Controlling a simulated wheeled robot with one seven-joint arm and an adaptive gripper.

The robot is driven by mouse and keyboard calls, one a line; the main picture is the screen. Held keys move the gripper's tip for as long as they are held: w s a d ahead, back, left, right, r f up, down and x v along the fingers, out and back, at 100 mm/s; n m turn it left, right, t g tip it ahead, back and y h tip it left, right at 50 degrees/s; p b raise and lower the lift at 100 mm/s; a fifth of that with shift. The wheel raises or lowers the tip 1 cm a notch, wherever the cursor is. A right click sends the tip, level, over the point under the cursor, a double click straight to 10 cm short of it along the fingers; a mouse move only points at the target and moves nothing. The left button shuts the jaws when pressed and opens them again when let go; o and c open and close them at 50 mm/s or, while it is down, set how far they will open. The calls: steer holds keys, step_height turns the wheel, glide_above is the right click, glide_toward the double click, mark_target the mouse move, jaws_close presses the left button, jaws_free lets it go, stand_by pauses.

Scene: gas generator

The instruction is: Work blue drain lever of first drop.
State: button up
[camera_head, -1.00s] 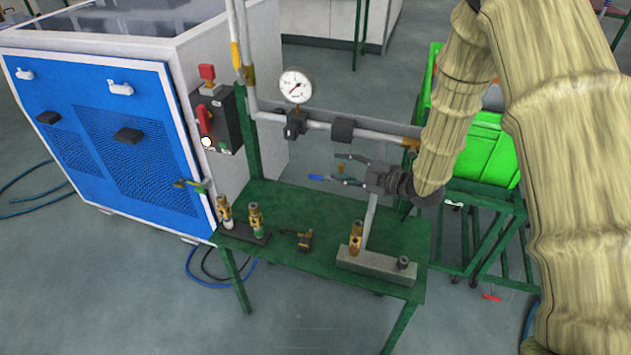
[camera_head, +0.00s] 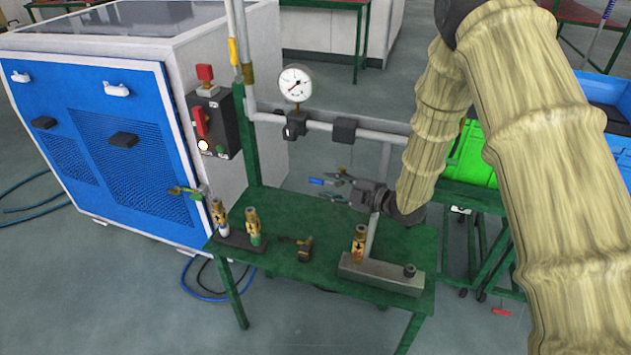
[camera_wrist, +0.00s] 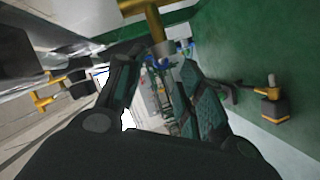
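The blue lever (camera_head: 322,181) shows as a short blue bar above the green table, below the grey pipe with the gauge. My gripper (camera_head: 333,187) points left at it, with its two fingers apart, one above and one below the lever's line. In the wrist view my gripper (camera_wrist: 160,88) is also open, and a small blue part (camera_wrist: 163,62) shows between the fingers, below a brass-coloured pipe (camera_wrist: 150,20). I cannot tell whether a finger touches the lever. The lever's mount is hard to make out.
The green table (camera_head: 310,210) bears brass fittings (camera_head: 253,228) at left and a grey block (camera_head: 385,275) with a brass fitting at right. A gauge (camera_head: 295,83) sits on the pipe above. A blue cabinet (camera_head: 110,150) stands left, a green crate (camera_head: 475,155) right.

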mark_target(323, 183)
steer(key=shift+x, duration=3.2)
jaws_close()
